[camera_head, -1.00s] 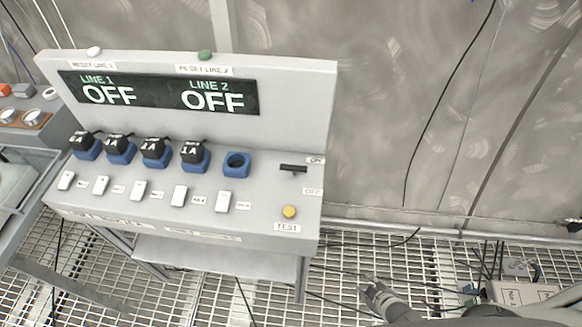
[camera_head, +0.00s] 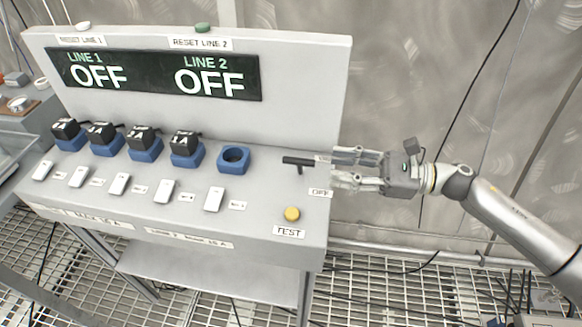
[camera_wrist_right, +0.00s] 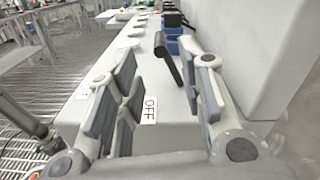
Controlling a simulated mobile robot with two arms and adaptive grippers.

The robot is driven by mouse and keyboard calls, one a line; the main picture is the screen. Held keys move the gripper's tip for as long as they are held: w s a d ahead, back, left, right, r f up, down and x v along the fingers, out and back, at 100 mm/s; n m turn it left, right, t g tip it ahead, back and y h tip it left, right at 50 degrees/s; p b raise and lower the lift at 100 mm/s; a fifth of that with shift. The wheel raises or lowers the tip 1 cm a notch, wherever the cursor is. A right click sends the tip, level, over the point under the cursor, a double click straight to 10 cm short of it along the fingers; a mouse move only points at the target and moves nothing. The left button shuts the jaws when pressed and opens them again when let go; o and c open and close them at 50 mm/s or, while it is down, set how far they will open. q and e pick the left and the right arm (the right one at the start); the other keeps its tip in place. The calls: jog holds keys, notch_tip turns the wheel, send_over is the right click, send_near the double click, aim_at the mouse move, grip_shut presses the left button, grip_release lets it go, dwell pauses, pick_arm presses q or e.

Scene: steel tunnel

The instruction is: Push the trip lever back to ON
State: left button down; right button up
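The trip lever, a black bar on a short stem (camera_head: 298,161), stands at the right end of the grey console top (camera_head: 262,190). An OFF label (camera_head: 320,193) lies to its front right; the label behind it is partly hidden by my gripper. My right gripper (camera_head: 335,168) is open just right of the lever, its fingers pointing left at it. In the right wrist view the black lever (camera_wrist_right: 168,60) stands ahead, between the spread fingers (camera_wrist_right: 160,85) and nearer the right-hand one; I cannot tell whether they touch. My left gripper is not in view.
The display panel (camera_head: 155,78) reads LINE 1 OFF and LINE 2 OFF. A yellow TEST button (camera_head: 292,214) sits in front of the lever. White switches, black plugs in blue sockets and one empty blue socket (camera_head: 233,159) lie to the left. The upright panel rises behind the lever.

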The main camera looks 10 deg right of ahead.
aim_at(302, 162)
jog(key=p+x, duration=0.3)
jog(key=x, duration=0.6)
jog(key=shift+w+a+r, duration=0.1)
jog(key=shift+a+r, duration=0.05)
jog(key=shift+a, duration=0.05)
jog(key=shift+w+a, duration=0.2)
jog(key=shift+a, duration=0.35)
